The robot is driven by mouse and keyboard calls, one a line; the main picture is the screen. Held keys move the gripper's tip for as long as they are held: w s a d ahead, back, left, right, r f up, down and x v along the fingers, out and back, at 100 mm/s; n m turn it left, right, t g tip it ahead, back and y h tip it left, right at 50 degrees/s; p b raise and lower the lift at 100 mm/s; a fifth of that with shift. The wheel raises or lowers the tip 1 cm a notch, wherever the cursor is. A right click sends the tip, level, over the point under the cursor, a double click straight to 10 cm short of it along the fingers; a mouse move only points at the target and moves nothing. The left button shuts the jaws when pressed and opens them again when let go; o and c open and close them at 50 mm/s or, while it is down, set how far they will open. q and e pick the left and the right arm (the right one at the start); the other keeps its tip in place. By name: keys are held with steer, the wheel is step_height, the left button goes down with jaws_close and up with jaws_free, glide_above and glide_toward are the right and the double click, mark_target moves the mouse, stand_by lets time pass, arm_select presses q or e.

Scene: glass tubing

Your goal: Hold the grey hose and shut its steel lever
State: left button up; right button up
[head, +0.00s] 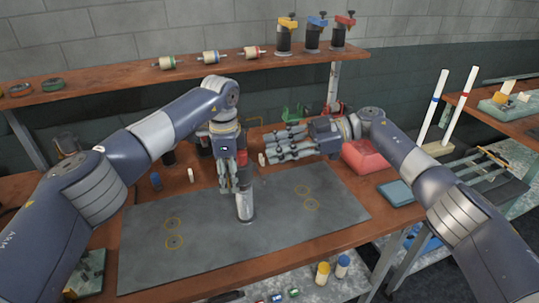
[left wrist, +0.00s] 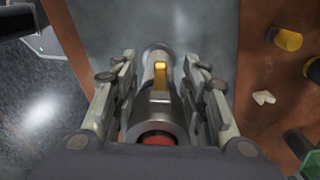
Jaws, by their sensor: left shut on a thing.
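A grey metallic cylinder (head: 245,208), apparently the task's grey hose, stands upright on the dark mat. My left gripper (head: 236,186) points down and is shut around it. In the left wrist view, the cylinder (left wrist: 160,102) lies between both fingers, with a yellow tab (left wrist: 160,75) on its side and a reddish end nearest the camera. No steel lever can be made out clearly; the gripper hides part of the top. My right gripper (head: 268,145) is to the right of and behind the left one, fingers pointing left, apart and empty.
The dark mat (head: 290,232) with yellow ring marks has free room on both sides. Small bottles stand behind at left. The raised shelf (head: 110,80) holds several fittings, some with coloured handles.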

mark_target(264, 180)
steer(key=d+f+n+h, duration=0.1)
steer(key=d+f+n, duration=0.25)
steer(key=n, duration=1.35)
steer(key=d+f+n+h, duration=0.15)
steer(key=d+n, duration=0.35)
steer(key=n, duration=1.2)
steer(key=shift+y, duration=0.35)
steer(key=x, duration=1.1)
steer(key=shift+w+a+f, duration=0.2)
steer(key=shift+w+f, duration=0.05)
steer(key=shift+f, duration=0.1)
jaws_close()
